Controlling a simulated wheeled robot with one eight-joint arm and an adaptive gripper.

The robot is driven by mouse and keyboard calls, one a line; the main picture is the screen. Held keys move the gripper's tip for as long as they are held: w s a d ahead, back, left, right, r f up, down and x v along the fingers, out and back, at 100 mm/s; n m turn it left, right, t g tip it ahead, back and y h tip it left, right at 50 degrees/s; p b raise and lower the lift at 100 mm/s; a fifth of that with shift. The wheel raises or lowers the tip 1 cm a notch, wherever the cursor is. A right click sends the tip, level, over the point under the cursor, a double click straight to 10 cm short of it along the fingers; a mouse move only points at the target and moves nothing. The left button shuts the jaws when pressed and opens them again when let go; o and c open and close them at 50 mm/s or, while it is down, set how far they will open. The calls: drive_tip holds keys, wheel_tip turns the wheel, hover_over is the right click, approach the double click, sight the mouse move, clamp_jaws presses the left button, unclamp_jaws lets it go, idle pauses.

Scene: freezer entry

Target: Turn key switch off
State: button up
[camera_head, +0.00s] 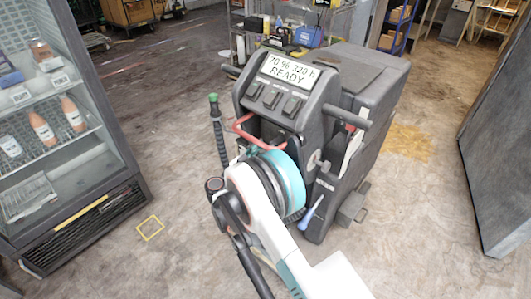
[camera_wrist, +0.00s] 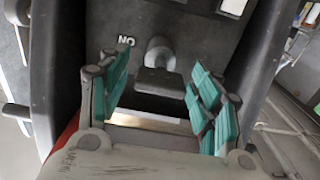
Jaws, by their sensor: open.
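The dark grey floor machine (camera_head: 350,90) stands in the middle of the head view, its display (camera_head: 290,70) reading "70 % 320 h READY". In the wrist view, the key switch (camera_wrist: 158,50) sits on a dark panel, with a round grey base and a flat grip jutting toward the camera. A white label (camera_wrist: 125,40) beside it reads "NO" as seen here. My gripper (camera_wrist: 160,80) is open, with one teal-padded finger on each side of the key's grip. A gap shows on both sides, so the pads look apart from it. My arm hides the gripper in the head view.
A glass-fronted cooler (camera_head: 75,130) with bottles stands at the left, and a dark grey block (camera_head: 500,150) at the right. A red bar (camera_head: 243,130) and a black grip (camera_head: 217,135) are close to my arm. Open floor lies around the machine.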

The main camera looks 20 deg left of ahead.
drive_tip(key=shift+c, duration=0.5)
drive_tip(key=c, duration=1)
drive_tip(key=shift+o, duration=0.2)
drive_tip(key=n, duration=0.4)
drive_tip(key=shift+n, duration=0.4)
drive_tip(key=n, duration=0.4)
drive_tip(key=shift+a+n, duration=0.15)
drive_tip(key=shift+n, duration=0.15)
drive_tip(key=n, duration=0.4)
drive_tip(key=shift+f, duration=0.1)
drive_tip(key=shift+n, duration=2.2)
